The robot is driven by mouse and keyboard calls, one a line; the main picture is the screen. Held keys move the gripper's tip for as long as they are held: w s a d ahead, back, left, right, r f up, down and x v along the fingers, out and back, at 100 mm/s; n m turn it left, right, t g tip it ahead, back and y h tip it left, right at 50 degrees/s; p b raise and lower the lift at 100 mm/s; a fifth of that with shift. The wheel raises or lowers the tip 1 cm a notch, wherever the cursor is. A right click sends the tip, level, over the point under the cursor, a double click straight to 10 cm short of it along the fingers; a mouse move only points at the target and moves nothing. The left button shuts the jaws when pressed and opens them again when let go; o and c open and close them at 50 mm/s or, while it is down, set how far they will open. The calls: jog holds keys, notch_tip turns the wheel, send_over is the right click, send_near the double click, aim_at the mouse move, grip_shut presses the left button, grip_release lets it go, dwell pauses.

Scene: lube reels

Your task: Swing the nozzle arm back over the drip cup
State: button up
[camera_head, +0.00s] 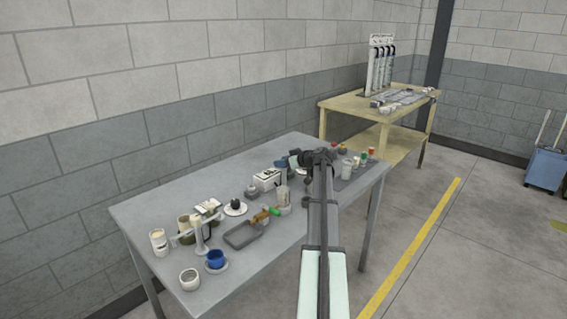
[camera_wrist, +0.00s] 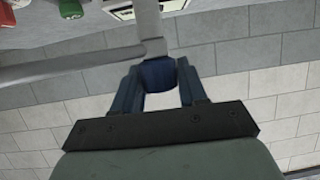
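In the wrist view, which is upside down, a grey nozzle arm (camera_wrist: 75,68) runs left from a joint on an upright grey post (camera_wrist: 147,18). A short blue piece sits at the joint. My gripper (camera_wrist: 160,76) has its two blue fingers on either side of that blue piece, with no clear gap showing, so it appears shut on it. In the head view my arm covers the gripper and whatever it holds. A pale stand with a side arm (camera_head: 199,236) stands on the table's near left. A blue cup (camera_head: 215,259) on a saucer is beside it; I cannot tell which vessel is the drip cup.
The grey table (camera_head: 160,207) holds a white box (camera_head: 267,179), a dark tray (camera_head: 242,236), a white cup (camera_head: 190,279) and several bottles at the right end. Its back left is bare. A wooden bench (camera_head: 350,105) with a rack (camera_head: 381,62) stands behind, near the block wall.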

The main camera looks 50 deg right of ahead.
grip_shut()
jog(key=shift+a, duration=0.1)
jog(key=m+h, duration=0.2)
jog(key=shift+a+h, duration=0.1)
jog(key=shift+h, duration=0.2)
jog(key=shift+d+m+g+h, duration=0.2)
jog(key=shift+m+g+h, duration=0.2)
jog(key=shift+m+h, duration=1.05)
jog(key=shift+o, duration=2.3)
grip_release()
jog(key=shift+s, duration=0.1)
